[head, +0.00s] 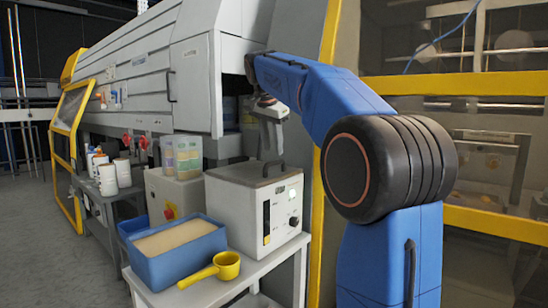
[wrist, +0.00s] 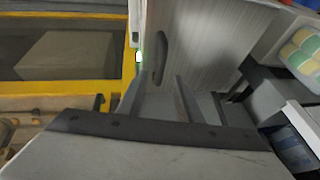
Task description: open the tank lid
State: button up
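The tank is a white box (head: 236,215) on a bench in the head view, with a display and a knob on its front. Its grey lid (head: 243,174) lies shut on top and carries a dark arched handle (head: 268,168). In the wrist view, the brushed grey lid (wrist: 205,35) fills the upper middle, with the handle (wrist: 160,55) near its left edge. My gripper (head: 270,112) is above the tank, apart from the handle. In the wrist view, my gripper (wrist: 160,88) has its two fingers spread with nothing between them.
A blue tray (head: 178,265) of tan material and a yellow scoop (head: 212,270) are before the tank. A clear tub of coloured items (head: 182,157) stands behind it on a grey box. The machine cabinet (head: 195,80) overhangs behind; a yellow frame (head: 322,150) rises at right.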

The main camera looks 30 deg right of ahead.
aim_at(274, 162)
jog(key=shift+x, duration=2.5)
jog(key=shift+c, duration=0.5)
grip_shut()
